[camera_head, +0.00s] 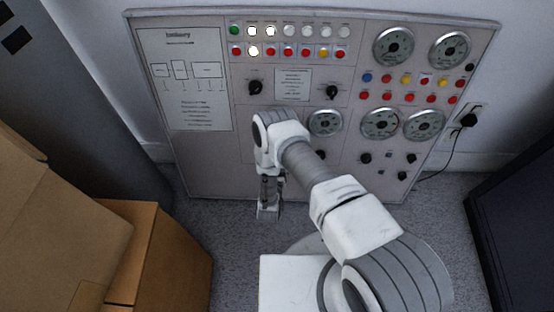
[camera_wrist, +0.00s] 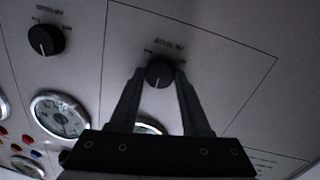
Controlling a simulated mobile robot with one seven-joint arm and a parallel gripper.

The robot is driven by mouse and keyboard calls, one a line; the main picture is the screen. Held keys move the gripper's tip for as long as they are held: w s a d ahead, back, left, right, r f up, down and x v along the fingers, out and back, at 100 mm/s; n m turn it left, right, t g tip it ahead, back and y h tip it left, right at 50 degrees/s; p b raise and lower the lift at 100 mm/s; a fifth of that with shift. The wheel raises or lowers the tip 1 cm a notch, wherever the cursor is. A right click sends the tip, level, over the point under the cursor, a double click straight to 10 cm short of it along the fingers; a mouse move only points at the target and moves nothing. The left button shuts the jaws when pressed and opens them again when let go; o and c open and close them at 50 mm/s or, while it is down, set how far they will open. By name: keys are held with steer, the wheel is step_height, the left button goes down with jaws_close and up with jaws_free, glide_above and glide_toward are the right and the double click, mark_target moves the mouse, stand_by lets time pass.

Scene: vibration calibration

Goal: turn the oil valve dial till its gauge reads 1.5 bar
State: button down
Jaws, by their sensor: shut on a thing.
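My gripper (camera_wrist: 158,82) is shut on a black round dial (camera_wrist: 160,70) on the grey panel, with one finger on each side of it. A white mark shows on the dial; the printing beside it is too blurred to read. A gauge (camera_wrist: 149,127) close to this dial shows only in part behind the fingers, and its reading is hidden. In the head view my arm covers this part of the panel, so the held dial and its gauge cannot be made out there.
Another black dial (camera_wrist: 45,40) and a second gauge (camera_wrist: 60,115) are at the left in the wrist view. In the head view the panel (camera_head: 210,160) bears several lamps, knobs and gauges. Cardboard boxes (camera_head: 150,250) stand at lower left, a dark cabinet (camera_head: 525,220) at right.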

steer(key=shift+w, duration=0.1)
stand_by(0.3)
steer(key=shift+c, duration=1.8)
jaws_free()
